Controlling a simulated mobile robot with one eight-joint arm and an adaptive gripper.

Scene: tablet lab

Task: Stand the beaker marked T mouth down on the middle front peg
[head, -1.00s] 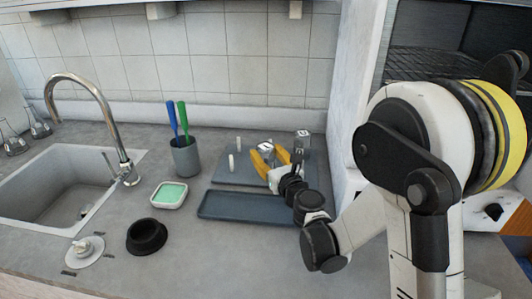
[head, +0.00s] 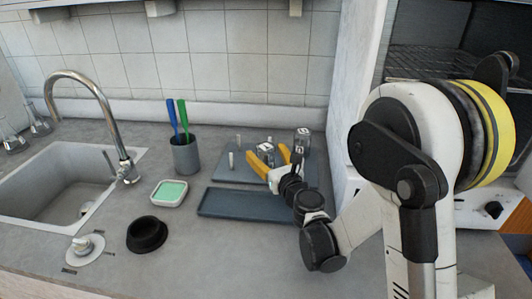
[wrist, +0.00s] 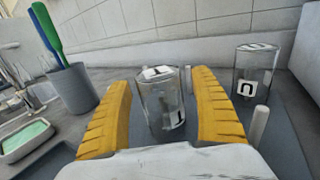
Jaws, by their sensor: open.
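A clear beaker (wrist: 163,104) stands between the two yellow fingers of my gripper (wrist: 163,110) in the wrist view. The fingers are open, with a gap on each side of it. It appears mouth down, with a white marked patch on its upper end; I cannot read the mark clearly. In the head view this beaker (head: 265,153) is at the front middle of the grey peg board (head: 222,174), between the fingers (head: 269,158). The middle front peg is not distinguishable there. A second beaker (wrist: 256,72), with a U-shaped mark, stands behind right, also in the head view (head: 302,141).
A bare peg (wrist: 259,124) stands just right of the right finger. Other bare pegs (head: 231,159) are at the board's left. A dark tray (head: 240,204) lies in front. A grey cup with brushes (head: 185,155), a green sponge dish (head: 169,192) and a black bowl (head: 147,235) are left.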

